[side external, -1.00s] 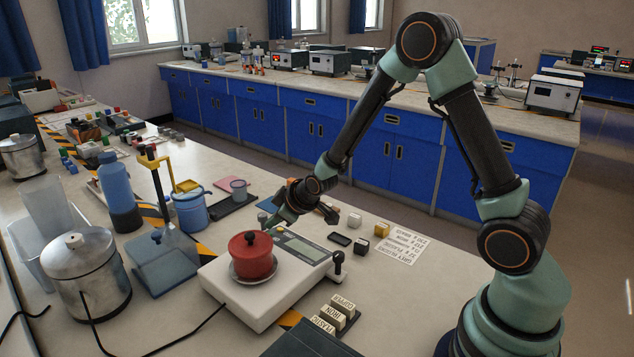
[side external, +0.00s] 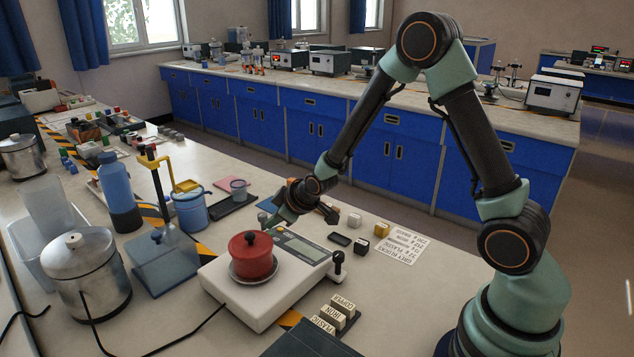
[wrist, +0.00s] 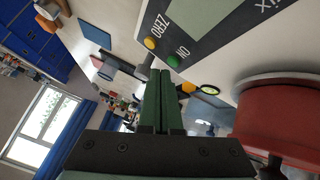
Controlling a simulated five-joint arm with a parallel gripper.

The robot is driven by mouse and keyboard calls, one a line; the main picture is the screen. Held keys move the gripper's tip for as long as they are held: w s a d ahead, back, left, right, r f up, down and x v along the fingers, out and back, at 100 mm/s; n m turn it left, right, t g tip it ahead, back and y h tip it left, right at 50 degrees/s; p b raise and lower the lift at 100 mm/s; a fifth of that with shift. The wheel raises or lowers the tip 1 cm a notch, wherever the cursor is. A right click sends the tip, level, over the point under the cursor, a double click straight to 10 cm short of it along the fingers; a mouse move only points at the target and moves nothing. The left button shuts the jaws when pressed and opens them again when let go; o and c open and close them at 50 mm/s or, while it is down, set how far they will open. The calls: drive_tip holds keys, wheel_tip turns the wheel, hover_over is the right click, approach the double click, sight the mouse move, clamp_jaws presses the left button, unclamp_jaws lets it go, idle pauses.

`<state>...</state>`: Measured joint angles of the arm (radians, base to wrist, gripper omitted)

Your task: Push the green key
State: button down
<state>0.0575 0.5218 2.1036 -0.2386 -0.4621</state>
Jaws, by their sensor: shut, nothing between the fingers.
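The green key (wrist: 173,61) is a small round button beside the word ON on the dark panel of the white balance (side external: 245,300). A yellow key (wrist: 150,43) sits next to it, beside the word ZERO. In the side view the keys are hidden or too small to tell. My gripper (wrist: 162,73) is shut and empty. In the wrist view its fingertips appear just below the green key; I cannot tell whether they touch it. In the side view my gripper (side external: 274,222) is at the far end of the balance's display panel.
A red lidded pot (side external: 252,257) stands on the balance's pan, close to my gripper. A blue cup (side external: 190,212) and a dark tray (side external: 232,205) lie to the left. Small blocks (side external: 354,220) and a printed sheet (side external: 402,244) lie to the right.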

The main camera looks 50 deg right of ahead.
drive_tip(key=shift+f, duration=0.1)
drive_tip(key=shift+f, duration=0.4)
drive_tip(key=shift+f, duration=0.1)
idle(0.7)
drive_tip(key=shift+d+r, duration=0.1)
drive_tip(key=shift+r, duration=0.5)
drive_tip(key=shift+d+r, duration=0.25)
drive_tip(key=shift+r, duration=0.95)
drive_tip(key=shift+d+r, duration=0.2)
drive_tip(key=shift+r, duration=0.95)
drive_tip(key=shift+d+r, duration=0.1)
drive_tip(key=shift+r, duration=0.5)
